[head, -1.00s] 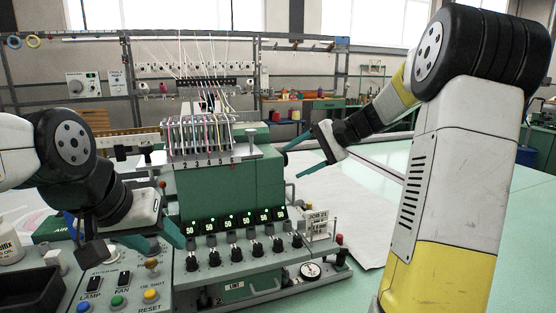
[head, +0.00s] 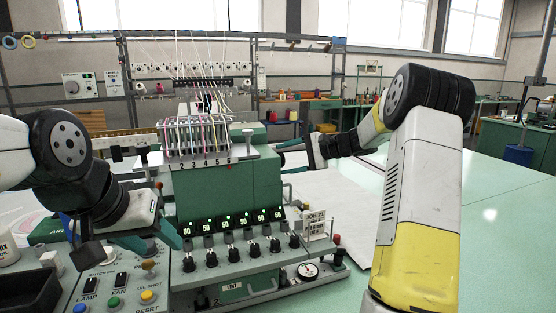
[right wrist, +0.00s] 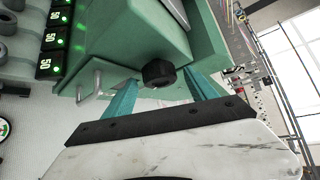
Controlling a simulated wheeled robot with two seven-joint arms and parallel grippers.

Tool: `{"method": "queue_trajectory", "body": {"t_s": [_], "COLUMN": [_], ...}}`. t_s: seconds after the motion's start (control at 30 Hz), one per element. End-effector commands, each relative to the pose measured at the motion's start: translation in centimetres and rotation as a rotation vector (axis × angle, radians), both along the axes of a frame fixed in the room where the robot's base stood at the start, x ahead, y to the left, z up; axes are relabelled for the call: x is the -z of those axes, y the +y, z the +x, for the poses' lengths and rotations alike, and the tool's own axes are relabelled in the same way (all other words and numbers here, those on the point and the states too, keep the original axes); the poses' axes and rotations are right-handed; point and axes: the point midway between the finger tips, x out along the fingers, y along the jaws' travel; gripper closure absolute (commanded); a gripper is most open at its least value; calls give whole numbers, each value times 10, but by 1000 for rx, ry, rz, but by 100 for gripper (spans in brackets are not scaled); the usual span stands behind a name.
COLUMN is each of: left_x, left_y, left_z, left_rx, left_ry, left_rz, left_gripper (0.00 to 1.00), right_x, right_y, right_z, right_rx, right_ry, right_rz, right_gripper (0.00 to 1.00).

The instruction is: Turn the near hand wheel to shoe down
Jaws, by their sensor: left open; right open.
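A black ribbed round knob (right wrist: 158,73), which looks like the hand wheel, sticks out of the green machine's side in the right wrist view. My right gripper (right wrist: 161,80) is open, its teal fingers apart on either side of the knob; whether they touch it I cannot tell. My left gripper (head: 158,240) is open and empty above the control panel at the left.
The machine front has several black knobs under green "50" displays (head: 231,222). A dial gauge (head: 308,270) and a job card stand (head: 316,224) are at its right. Threads rise from the needle head. The pale green table (head: 500,215) is clear at the right.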

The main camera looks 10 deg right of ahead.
Motion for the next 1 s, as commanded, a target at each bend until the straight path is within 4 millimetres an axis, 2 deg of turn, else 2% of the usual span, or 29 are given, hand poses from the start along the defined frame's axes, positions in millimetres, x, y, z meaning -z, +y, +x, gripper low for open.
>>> {"method": "queue_trajectory", "body": {"t_s": [0.23, 0.27, 0.57, 1.0], "left_x": [0, 0, 0, 0], "left_y": [0, 0, 0, 0], "left_z": [0, 0, 0, 0], "left_rx": [0, 0, 0, 0], "left_ry": [0, 0, 0, 0], "left_rz": [0, 0, 0, 0], "left_gripper": [49, 49, 49, 49], "right_x": [0, 0, 0, 2], "right_y": [1, 1, 1, -1], "right_z": [1, 1, 1, 0], "right_rx": [1, 1, 1, 4], "right_ry": [-1, -1, 0, -102], "right_rz": [-1, -1, 0, 23], "right_gripper": [34, 38, 96, 96]}}
